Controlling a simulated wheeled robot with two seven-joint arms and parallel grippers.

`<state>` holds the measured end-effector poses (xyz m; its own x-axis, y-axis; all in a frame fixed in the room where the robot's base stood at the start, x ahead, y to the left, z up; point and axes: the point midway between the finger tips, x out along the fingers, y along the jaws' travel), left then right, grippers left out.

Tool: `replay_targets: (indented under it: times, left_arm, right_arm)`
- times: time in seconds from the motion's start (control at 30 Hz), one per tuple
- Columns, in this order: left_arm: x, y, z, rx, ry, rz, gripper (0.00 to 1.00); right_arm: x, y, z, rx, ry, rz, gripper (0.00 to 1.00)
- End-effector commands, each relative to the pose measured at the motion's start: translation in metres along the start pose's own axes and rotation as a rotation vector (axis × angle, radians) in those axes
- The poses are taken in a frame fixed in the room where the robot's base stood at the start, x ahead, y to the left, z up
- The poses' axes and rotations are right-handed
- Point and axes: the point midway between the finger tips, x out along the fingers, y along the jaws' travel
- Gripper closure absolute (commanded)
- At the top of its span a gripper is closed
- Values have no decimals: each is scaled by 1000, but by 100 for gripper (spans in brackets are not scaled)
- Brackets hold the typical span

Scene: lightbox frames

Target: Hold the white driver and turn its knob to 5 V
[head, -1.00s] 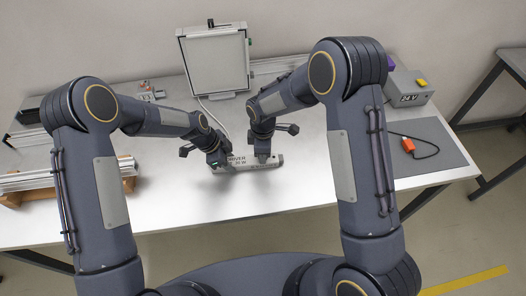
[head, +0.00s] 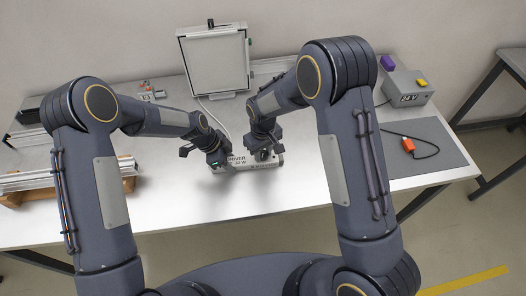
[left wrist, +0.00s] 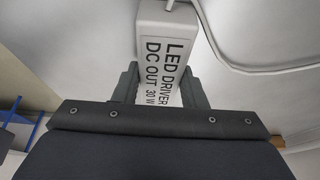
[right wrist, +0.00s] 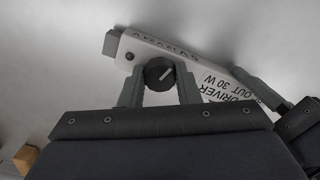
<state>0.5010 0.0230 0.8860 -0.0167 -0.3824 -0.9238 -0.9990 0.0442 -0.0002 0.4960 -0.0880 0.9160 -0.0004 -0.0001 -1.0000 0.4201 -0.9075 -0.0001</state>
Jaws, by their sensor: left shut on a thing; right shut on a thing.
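The white driver (head: 272,161) lies on the bench at the middle, labelled LED DRIVER, DC OUT 30 W. My left gripper (head: 222,160) is shut across its body near the left end; in the left wrist view the label (left wrist: 163,62) shows between the fingers. The driver's black round knob (right wrist: 159,73) has a light pointer line slanting to the upper right in the right wrist view. My right gripper (right wrist: 160,84) is shut on the knob, one finger on each side. In the head view the right gripper (head: 265,153) covers the knob.
A framed white panel (head: 214,62) stands behind, with a white cable (head: 218,122) running towards the driver. A grey 24 V box (head: 408,90) and an orange piece (head: 408,145) on a grey mat (head: 432,128) are at the right. Metal profiles (head: 80,175) lie at the left. The front bench is clear.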

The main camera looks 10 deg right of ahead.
Motion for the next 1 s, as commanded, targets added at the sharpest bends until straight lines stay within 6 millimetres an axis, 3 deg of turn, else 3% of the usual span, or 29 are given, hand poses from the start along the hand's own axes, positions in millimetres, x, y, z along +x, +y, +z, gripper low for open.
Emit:
replay_targets:
  times: [0.5, 1.0]
  left_arm:
    - [1, 1, 0, 0, 0, 2, 91]
    - [1, 1, 0, 0, 0, 2, 91]
  right_arm:
    - [0, 0, -1, 388, 2, 0, 94]
    - [0, 0, -1, 495, 2, 0, 94]
